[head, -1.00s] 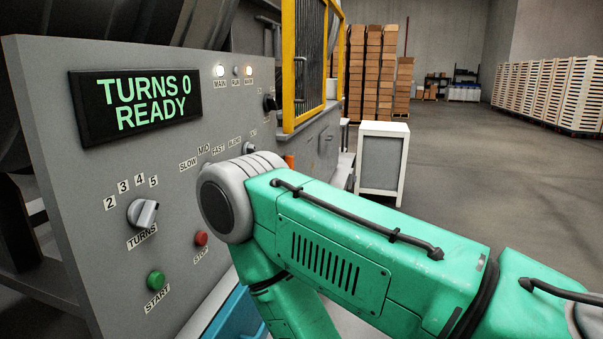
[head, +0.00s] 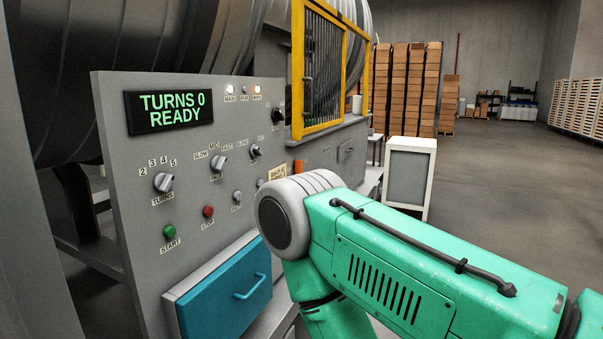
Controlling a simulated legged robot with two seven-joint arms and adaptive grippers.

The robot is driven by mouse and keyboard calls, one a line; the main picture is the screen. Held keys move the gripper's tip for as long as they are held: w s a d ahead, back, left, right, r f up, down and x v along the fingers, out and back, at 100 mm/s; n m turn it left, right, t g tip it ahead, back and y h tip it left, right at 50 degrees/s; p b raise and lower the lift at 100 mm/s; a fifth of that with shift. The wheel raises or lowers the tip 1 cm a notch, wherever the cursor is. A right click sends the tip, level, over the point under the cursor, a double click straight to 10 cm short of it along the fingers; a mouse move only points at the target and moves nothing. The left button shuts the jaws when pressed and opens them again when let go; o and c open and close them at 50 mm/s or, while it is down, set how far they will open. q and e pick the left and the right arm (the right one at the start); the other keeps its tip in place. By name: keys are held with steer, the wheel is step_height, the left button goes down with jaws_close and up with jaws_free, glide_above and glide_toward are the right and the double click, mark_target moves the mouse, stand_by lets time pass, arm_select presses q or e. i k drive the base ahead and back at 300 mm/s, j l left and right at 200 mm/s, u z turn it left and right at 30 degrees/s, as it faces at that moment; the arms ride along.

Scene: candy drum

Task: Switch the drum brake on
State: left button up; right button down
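The grey control panel (head: 140,250) fills the left half of the head view. Its display (head: 170,112) reads "TURNS 0 READY". It carries a turns knob (head: 163,182), a speed knob (head: 218,162), another knob (head: 256,151), a small lower knob (head: 237,196), a green start button (head: 170,231) and a red stop button (head: 208,211). A black switch (head: 278,116) is at the upper right edge. I cannot tell which control is the brake. The drum (head: 100,60) is behind the panel. My green right arm covers the panel's lower right side. Neither gripper shows.
A blue drawer (head: 222,300) with a handle is below the panel. A yellow-framed guard gate (head: 297,70) stands right of it, shut. A white cabinet (head: 410,175) stands beyond my arm. Stacked boxes (head: 405,90) are at the back. The floor at right is clear.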

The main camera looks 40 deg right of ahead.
mark_target(298, 164)
steer(key=z, duration=2.1)
steer(key=i, duration=1.15)
steer(key=i+u, duration=0.3)
steer(key=i, duration=0.25)
steer(key=i+l+u, duration=0.15)
steer(key=i+u, duration=0.15)
steer(key=i, duration=0.25)
steer(key=i+l+u, duration=0.25)
steer(key=i, duration=0.25)
steer(key=i+u, duration=0.35)
steer(key=k+u, duration=0.1)
steer(key=u, duration=1.55)
